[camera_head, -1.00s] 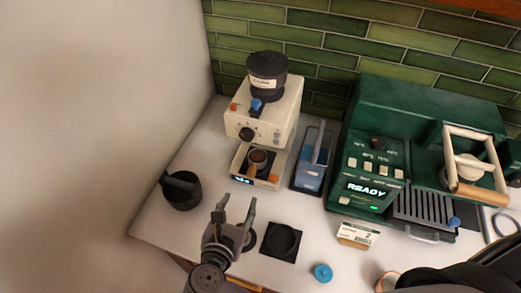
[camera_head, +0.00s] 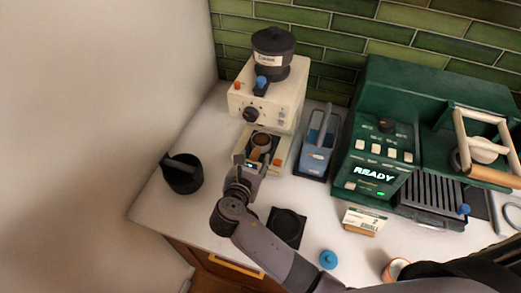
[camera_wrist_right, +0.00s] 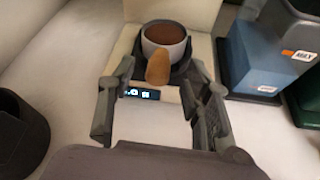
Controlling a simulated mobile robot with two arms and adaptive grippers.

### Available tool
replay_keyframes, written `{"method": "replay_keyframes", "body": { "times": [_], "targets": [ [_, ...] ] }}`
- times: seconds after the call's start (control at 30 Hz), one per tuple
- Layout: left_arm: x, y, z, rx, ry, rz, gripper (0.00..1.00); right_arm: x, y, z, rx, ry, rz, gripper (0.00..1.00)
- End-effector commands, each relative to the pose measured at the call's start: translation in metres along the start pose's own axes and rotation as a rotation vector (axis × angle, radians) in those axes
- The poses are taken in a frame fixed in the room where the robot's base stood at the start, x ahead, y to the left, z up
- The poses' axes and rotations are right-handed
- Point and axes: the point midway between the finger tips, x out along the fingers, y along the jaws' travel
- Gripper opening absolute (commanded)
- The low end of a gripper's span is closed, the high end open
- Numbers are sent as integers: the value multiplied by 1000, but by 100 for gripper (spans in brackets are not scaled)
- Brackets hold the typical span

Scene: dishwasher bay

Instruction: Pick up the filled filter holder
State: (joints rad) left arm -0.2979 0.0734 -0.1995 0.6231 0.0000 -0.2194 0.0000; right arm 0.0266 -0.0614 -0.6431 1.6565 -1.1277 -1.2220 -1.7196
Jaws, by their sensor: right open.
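The filled filter holder (camera_head: 262,141) rests in the cradle of the cream grinder (camera_head: 268,100). In the right wrist view, the filter holder (camera_wrist_right: 165,42) is a round metal cup full of brown grounds, with a short wooden handle (camera_wrist_right: 160,68) pointing toward me. My right gripper (camera_head: 252,165) is just in front of the cradle. In the wrist view, the right gripper (camera_wrist_right: 161,72) is open, with one finger on each side of the handle and a gap to each. In the head view the gripper partly hides the cradle front. My left gripper is not in view.
A blue container (camera_head: 318,145) stands close to the right of the grinder. A green machine reading READY (camera_head: 375,176) is further right. A black knock-out cup (camera_head: 183,174) stands left. A dark square mat (camera_head: 287,226), small box (camera_head: 363,221) and blue disc (camera_head: 328,259) lie near the front edge.

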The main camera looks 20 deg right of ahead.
Motion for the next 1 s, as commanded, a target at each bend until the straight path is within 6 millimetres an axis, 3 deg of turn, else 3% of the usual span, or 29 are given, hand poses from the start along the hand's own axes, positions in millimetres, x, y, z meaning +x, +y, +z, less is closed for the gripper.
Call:
{"method": "replay_keyframes", "body": {
  "times": [0.03, 0.13, 0.5, 1.0],
  "targets": [
    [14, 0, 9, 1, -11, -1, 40, 9, -1, -6, 3, -2, 1, 45],
    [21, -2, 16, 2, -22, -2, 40, 20, -1, -5, 1, -2, 1, 45],
    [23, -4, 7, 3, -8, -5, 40, 26, 0, -1, -1, 1, 0, 45],
    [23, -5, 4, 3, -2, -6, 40, 26, 0, -1, -1, 1, 0, 12]
  ]
}}
